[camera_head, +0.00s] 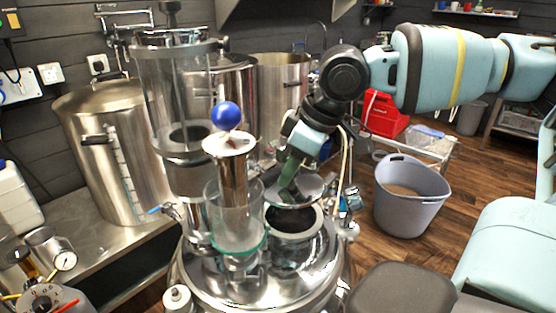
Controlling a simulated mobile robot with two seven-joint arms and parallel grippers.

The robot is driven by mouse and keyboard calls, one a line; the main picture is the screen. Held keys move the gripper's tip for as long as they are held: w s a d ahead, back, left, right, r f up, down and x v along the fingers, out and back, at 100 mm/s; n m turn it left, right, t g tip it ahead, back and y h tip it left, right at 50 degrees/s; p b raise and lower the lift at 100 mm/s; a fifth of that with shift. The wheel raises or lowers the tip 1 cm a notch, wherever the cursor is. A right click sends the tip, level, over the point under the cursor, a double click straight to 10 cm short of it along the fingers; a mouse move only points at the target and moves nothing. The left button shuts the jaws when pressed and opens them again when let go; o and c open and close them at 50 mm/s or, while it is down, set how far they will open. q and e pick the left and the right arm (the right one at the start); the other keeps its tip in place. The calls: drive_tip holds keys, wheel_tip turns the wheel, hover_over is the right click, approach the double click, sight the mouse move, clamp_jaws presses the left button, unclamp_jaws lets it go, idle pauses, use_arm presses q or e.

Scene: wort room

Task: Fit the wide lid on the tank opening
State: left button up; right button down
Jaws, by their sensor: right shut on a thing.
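The wide lid (316,187) is a shiny, round metal disc. It hangs above the tank opening (293,222), a short round neck with a dark inside on top of the steel tank (262,288). The lid appears apart from the rim and roughly level; part of it is hidden behind my gripper. My right gripper (288,178) comes down from the upper right and is shut on the lid from above. The exact gap between lid and rim is hard to judge from this view. My left gripper is not in view.
A glass cylinder (238,207) with a metal column and blue ball (226,115) stands left of the opening. A taller clear vessel (175,90) rises behind it. A large steel pot (112,150) stands on the bench at left. A grey bucket (408,205) sits on the floor right.

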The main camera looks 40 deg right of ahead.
sight(292, 183)
drive_tip(key=shift+s, duration=0.25)
drive_tip(key=shift+f, duration=0.25)
drive_tip(key=shift+f+b, duration=0.35)
wheel_tip(292, 183, down, 2)
drive_tip(key=shift+f+b, duration=0.25)
drive_tip(key=shift+b, duration=0.5)
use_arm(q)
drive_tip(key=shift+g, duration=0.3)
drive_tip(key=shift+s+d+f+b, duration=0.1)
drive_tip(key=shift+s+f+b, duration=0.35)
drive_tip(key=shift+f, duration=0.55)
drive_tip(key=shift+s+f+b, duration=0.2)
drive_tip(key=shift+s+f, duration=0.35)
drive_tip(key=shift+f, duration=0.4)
use_arm(e)
drive_tip(key=shift+f, duration=1)
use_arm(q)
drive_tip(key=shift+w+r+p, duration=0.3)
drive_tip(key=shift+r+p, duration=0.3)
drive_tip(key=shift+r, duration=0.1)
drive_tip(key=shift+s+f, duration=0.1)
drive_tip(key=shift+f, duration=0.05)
use_arm(e)
drive_tip(key=shift+w+f, duration=0.1)
drive_tip(key=shift+f, duration=0.4)
drive_tip(key=c, duration=1.4)
unclamp_jaws()
